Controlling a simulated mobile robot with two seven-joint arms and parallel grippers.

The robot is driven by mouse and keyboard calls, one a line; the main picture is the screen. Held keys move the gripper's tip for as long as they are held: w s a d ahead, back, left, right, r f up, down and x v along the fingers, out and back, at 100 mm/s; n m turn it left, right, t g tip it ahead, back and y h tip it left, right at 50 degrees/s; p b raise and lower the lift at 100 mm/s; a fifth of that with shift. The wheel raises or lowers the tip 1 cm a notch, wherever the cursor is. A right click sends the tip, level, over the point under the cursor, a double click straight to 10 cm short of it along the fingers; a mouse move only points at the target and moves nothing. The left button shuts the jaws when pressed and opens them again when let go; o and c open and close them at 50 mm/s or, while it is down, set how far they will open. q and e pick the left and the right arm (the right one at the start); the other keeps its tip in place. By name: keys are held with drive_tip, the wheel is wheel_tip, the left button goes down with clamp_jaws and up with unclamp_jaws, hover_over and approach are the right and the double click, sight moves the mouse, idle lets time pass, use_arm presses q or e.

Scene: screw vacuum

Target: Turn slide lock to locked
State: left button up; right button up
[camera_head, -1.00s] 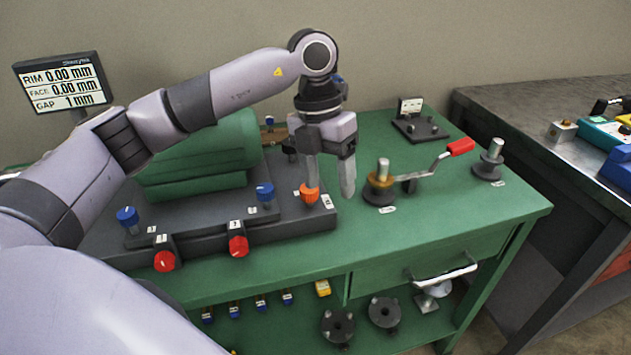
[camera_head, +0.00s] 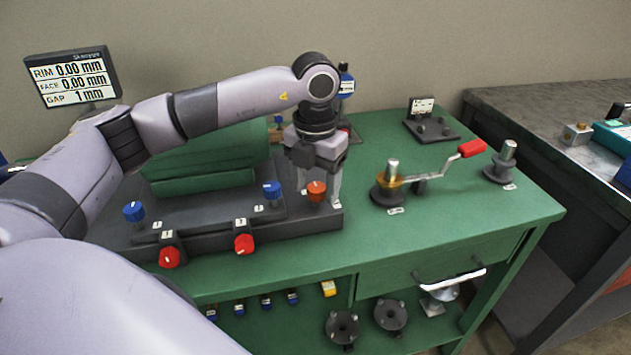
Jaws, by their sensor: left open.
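An orange knob (camera_head: 316,190), which may be the slide lock, stands at the right end of the dark base (camera_head: 200,243) on the green bench. My left gripper (camera_head: 319,186) points down at the knob, open, with one finger on each side of it in the picture. I cannot tell whether the fingers touch it. A small label beside the knob is partly hidden and unreadable. My right gripper is out of view.
Blue knobs (camera_head: 271,190) and red knobs (camera_head: 244,244) stand near on the same base. A green machine body (camera_head: 205,170) is behind, partly hidden by my arm. The bench's front right is clear.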

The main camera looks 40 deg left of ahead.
use_arm(q)
drive_tip(key=c, duration=1.1)
drive_tip(key=shift+o, duration=0.2)
drive_tip(key=shift+m, duration=0.4)
drive_tip(key=m, duration=0.3)
drive_tip(key=shift+a+m, duration=0.1)
drive_tip(key=shift+m, duration=0.2)
drive_tip(key=m, duration=0.4)
drive_tip(key=shift+w+m+b, duration=0.1)
drive_tip(key=shift+m+b, duration=0.2)
drive_tip(key=shift+b, duration=0.05)
drive_tip(key=m, duration=0.4)
drive_tip(key=shift+a, duration=0.1)
drive_tip(key=shift+w+m, duration=0.1)
drive_tip(key=shift+m, duration=2.4)
